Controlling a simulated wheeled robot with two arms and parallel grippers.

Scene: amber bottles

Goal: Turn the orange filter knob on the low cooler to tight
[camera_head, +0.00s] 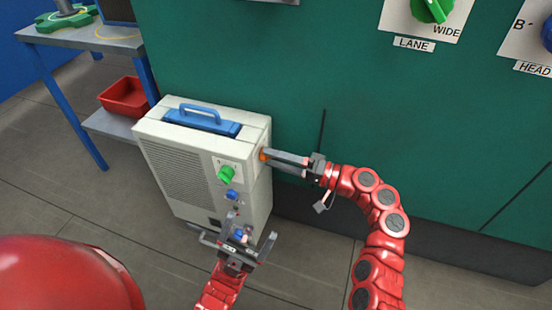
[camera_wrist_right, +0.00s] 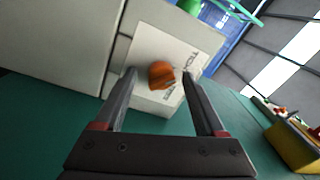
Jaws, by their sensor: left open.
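The low cooler (camera_head: 178,163) is a cream box on the floor against the green cabinet. Its orange filter knob (camera_head: 263,154) is on its right side face, partly hidden by my right gripper (camera_head: 268,158). In the right wrist view the orange knob (camera_wrist_right: 161,74) sits on a white label plate (camera_wrist_right: 148,45) with dark print too small to read. My right gripper (camera_wrist_right: 159,75) is open there, one fingertip on each side of the knob, with a gap showing on both sides. My left gripper (camera_head: 238,231) is open in front of the cooler's lower front face.
The cooler's front has a green knob (camera_head: 226,174) and a blue knob (camera_head: 232,195); a blue handle (camera_head: 201,114) is on top. A blue-legged table (camera_head: 86,45) with a red bin (camera_head: 124,96) stands at left. Open floor (camera_head: 60,190) lies left of the cooler.

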